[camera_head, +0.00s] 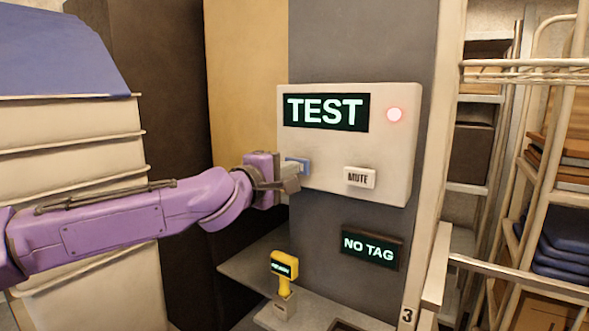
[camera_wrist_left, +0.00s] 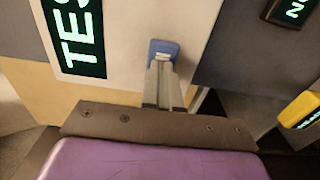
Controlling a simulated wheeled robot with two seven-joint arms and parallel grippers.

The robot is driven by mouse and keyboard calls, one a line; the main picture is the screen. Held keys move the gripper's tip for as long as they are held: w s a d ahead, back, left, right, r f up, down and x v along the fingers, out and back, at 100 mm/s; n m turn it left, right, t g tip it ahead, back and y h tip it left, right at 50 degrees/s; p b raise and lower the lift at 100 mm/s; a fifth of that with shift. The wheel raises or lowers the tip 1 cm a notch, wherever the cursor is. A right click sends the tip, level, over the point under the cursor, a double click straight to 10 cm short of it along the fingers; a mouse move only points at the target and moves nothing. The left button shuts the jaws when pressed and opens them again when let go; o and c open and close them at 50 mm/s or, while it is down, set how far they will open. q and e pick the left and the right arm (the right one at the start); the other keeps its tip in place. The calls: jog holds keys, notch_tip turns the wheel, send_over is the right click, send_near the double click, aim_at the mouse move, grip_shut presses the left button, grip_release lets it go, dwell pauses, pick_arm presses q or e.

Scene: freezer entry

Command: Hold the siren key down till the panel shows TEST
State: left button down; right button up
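A white wall panel (camera_head: 347,155) has a dark display (camera_head: 327,112) that reads TEST in pale green letters. The blue key (camera_head: 304,163) is at the panel's left, mostly hidden by my left gripper (camera_head: 293,178). In the left wrist view, the blue key (camera_wrist_left: 163,46) shows at the tips of the left gripper's fingers (camera_wrist_left: 163,62). The fingers are shut together with nothing between them and appear to touch the key. My right gripper is in neither view.
A white MUTE key (camera_head: 360,178) is right of the blue key. A NO TAG display (camera_head: 372,247) hangs below the panel. A yellow handheld device (camera_head: 284,270) stands on a shelf. Pale stacked bins (camera_head: 75,200) are at left, metal shelving (camera_head: 484,190) at right.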

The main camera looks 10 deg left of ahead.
pick_arm(q)
jog(key=v, duration=0.7)
jog(key=shift+p, duration=0.45)
